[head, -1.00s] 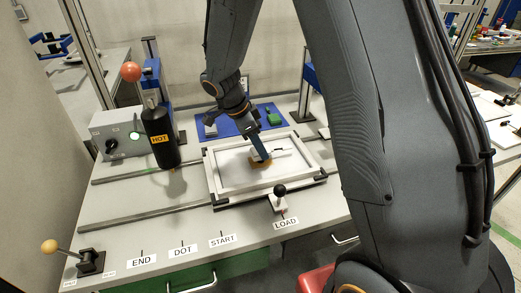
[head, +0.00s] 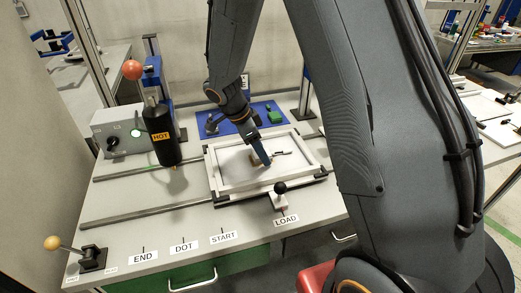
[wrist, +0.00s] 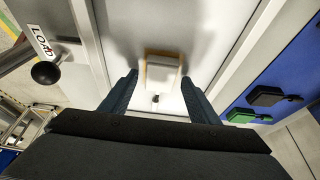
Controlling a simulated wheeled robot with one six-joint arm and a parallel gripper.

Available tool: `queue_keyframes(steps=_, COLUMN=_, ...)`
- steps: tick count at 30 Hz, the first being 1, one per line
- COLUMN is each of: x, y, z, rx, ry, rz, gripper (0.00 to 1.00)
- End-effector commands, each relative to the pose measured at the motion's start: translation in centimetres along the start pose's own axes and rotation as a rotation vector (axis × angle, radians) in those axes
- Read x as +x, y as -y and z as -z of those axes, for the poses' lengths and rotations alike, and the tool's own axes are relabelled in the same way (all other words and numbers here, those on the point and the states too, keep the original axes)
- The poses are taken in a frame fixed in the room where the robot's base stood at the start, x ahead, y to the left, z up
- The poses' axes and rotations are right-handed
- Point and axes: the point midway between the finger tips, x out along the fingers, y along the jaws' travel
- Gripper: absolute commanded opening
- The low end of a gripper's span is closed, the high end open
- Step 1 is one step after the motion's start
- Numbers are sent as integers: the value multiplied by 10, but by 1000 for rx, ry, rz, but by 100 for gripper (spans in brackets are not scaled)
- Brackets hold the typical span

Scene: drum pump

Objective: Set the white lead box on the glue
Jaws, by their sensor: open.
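The white lead box (wrist: 162,72) lies inside the white frame, flat side up in the wrist view. The orange-yellow glue (wrist: 147,72) shows as a rim along its far edge and sides, so the box appears to sit on it. A short dark lead end (wrist: 155,98) shows at its near side. My gripper (wrist: 159,88) is open, with one finger on each side of the box and a gap to each. In the head view my gripper (head: 265,162) is low over the frame and hides most of the box.
The white frame (head: 222,190) surrounds the work area, with a black-knobbed clamp (head: 280,188) in front. The black HOT cylinder (head: 162,133) stands to the left. A blue mat (head: 235,117) behind holds a green block (head: 275,117) and dark pieces.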

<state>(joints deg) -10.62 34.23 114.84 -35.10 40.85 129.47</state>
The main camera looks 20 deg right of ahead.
Motion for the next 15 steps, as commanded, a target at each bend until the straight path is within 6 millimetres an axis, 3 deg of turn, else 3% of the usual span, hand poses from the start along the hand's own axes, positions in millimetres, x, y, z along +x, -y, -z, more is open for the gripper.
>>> queue_keyframes(steps=8, x=-17, y=2, z=0, rx=0, ry=0, rz=5, gripper=56)
queue_keyframes(steps=15, x=-63, y=2, z=0, rx=1, ry=1, rz=7, gripper=56)
